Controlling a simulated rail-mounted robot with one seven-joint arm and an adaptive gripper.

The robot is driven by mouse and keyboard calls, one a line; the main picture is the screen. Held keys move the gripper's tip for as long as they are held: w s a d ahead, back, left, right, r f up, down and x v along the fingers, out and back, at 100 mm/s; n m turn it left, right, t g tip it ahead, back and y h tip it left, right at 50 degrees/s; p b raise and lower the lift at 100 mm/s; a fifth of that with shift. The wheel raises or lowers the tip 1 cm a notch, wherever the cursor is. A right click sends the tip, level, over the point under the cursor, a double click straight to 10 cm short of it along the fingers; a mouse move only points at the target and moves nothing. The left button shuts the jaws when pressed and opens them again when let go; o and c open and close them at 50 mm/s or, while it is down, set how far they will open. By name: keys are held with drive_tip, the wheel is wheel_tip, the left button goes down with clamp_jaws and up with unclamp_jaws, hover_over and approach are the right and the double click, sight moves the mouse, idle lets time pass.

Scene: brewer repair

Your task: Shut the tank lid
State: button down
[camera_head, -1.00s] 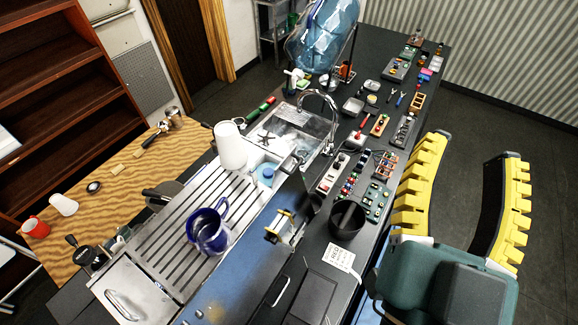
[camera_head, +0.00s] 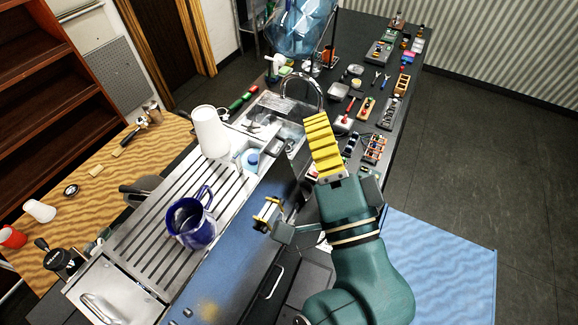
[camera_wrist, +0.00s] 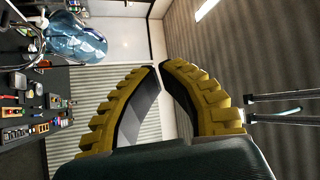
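The brewer's steel top holds a small open compartment (camera_head: 238,162) with a blue-capped part (camera_head: 251,158) inside, beside the sink. A dark plate (camera_head: 277,150) stands tilted at its right edge and looks like the raised tank lid; I cannot be sure. A flat steel panel with a bar handle (camera_head: 98,308) lies at the near left end. My gripper (camera_head: 317,118) is to the right of the compartment, apart from it, above the dark counter. In the wrist view its yellow fingers (camera_wrist: 158,67) come together at the tips with nothing between them.
A blue pitcher (camera_head: 191,222) stands on the slatted drainer (camera_head: 150,215). A white cup (camera_head: 211,132) stands behind the compartment, near the curved tap (camera_head: 318,84). A blue water bottle (camera_head: 298,28) is at the back. Small parts crowd the counter (camera_head: 362,65) beyond my gripper.

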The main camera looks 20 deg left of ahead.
wheel_tip(320, 180, down, 19)
drive_tip(key=m+g+y+b, duration=0.1)
drive_tip(key=m+b, duration=0.5)
drive_tip(key=b, duration=0.1)
drive_tip(key=m+h, duration=0.1)
approach(287, 144)
drive_tip(key=w, duration=0.4)
drive_tip(key=a, duration=0.1)
drive_tip(key=w+a+p, duration=0.1)
drive_tip(key=a, duration=0.1)
drive_tip(key=shift+w+a+r+p, duration=0.15)
drive_tip(key=shift+a+r+p, duration=0.15)
drive_tip(key=shift+a+p, duration=0.1)
drive_tip(key=shift+r, duration=0.1)
drive_tip(key=shift+a+r+n+p, duration=0.15)
drive_tip(key=shift+n+p, duration=0.15)
drive_tip(key=shift+p, duration=0.25)
